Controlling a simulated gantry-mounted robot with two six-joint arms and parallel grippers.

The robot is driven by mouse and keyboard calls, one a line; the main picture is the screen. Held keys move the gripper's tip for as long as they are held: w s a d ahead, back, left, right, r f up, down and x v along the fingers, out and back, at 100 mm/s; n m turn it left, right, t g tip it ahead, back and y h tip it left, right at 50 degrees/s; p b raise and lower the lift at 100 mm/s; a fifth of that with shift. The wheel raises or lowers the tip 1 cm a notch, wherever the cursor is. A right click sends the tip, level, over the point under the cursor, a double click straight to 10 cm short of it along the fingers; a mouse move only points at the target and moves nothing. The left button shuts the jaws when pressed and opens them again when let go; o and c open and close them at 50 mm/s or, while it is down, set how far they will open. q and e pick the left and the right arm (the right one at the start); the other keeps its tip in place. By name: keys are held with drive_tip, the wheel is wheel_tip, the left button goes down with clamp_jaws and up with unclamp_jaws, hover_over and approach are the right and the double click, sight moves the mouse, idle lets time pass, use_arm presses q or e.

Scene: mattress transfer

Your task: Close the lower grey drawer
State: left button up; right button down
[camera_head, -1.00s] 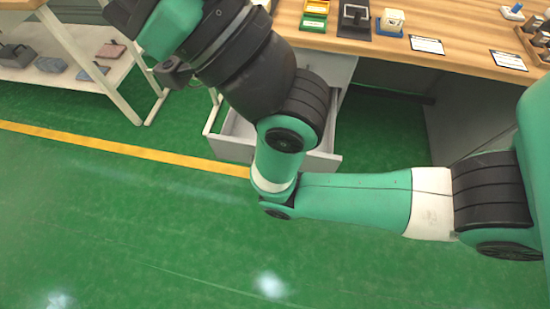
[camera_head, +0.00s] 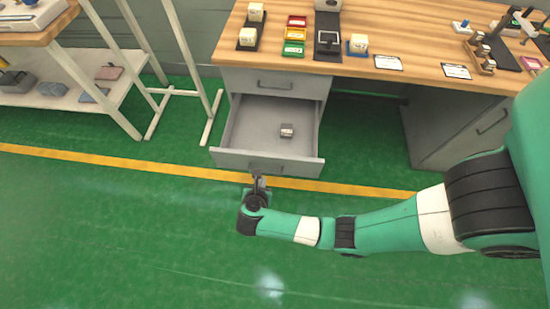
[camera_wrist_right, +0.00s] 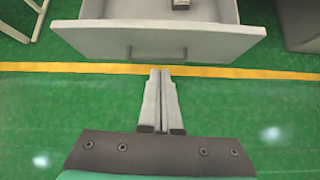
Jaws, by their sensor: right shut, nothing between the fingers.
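The lower grey drawer (camera_head: 228,158) is pulled out from under the wooden workbench, in the head view. A small grey-and-white block (camera_head: 287,131) lies inside it. In the right wrist view the drawer's front panel (camera_wrist_right: 215,42) and its bar handle (camera_wrist_right: 157,54) face me. My right gripper (camera_head: 258,181) is shut and empty, just in front of the drawer front near the handle. Its fingertips (camera_wrist_right: 160,72) sit just below the handle in the right wrist view; I cannot tell whether they touch the panel. My left gripper is not in view.
A shut upper drawer (camera_head: 270,82) sits above the open one. The workbench top (camera_head: 420,40) carries small trays, blocks and cards. A white-framed shelf (camera_head: 120,85) stands at the left. The green floor in front is clear.

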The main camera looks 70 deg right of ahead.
drive_tip(key=s, duration=0.3)
drive_tip(key=b, duration=0.5)
approach(274, 160)
wheel_tip(274, 160, down, 4)
drive_tip(key=d+b, duration=0.1)
drive_tip(key=d, duration=0.2)
drive_tip(key=shift+w+n+b, duration=0.3)
drive_tip(key=shift+w+b, duration=0.05)
drive_tip(key=shift+w, duration=0.05)
drive_tip(key=shift+w+d+r, duration=0.1)
drive_tip(key=shift+d+r, duration=0.05)
drive_tip(key=shift+d, duration=0.3)
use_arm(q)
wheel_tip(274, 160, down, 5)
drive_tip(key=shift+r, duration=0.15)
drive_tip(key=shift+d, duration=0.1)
